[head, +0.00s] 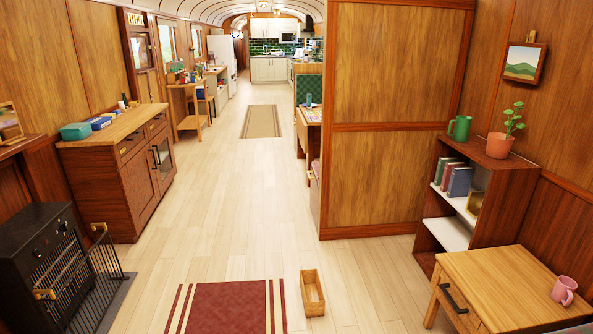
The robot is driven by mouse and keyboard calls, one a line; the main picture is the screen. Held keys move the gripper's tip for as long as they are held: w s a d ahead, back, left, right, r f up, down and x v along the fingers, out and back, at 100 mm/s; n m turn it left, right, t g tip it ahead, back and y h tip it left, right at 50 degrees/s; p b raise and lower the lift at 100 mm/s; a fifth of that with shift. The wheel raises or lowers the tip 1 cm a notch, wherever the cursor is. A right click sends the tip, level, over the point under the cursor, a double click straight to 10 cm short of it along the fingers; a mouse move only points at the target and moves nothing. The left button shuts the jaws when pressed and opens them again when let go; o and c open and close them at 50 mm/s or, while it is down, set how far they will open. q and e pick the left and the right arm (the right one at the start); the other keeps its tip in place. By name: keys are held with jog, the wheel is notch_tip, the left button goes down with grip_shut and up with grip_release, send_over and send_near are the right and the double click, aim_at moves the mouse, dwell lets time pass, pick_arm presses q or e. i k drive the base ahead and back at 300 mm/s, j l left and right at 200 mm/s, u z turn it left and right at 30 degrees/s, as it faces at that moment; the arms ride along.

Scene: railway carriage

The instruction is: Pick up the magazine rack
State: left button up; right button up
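The magazine rack appears to be the small, open-topped light wooden box (315,309) on the floor at the bottom centre of the head view. It stands just right of the red striped rug, on bare floorboards. Its inside looks empty, though it is small in the picture. Neither of my grippers is in view, and nothing touches the box.
The red rug (228,308) lies left of the box. A black stove (40,262) with a guard and a wooden sideboard (125,185) line the left. A bookshelf (450,238) and a small table (490,275) with a pink mug stand right. The central aisle is clear.

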aim_at(313, 298)
jog(key=i+l+u, duration=0.1)
jog(key=i, duration=0.4)
jog(key=i+l+u, duration=0.1)
jog(key=i, duration=0.4)
jog(key=i+l+u, duration=0.1)
jog(key=i+l, duration=0.15)
jog(key=i, duration=0.25)
jog(key=i+l+u, duration=0.1)
jog(key=i+l, duration=0.15)
jog(key=i, duration=0.25)
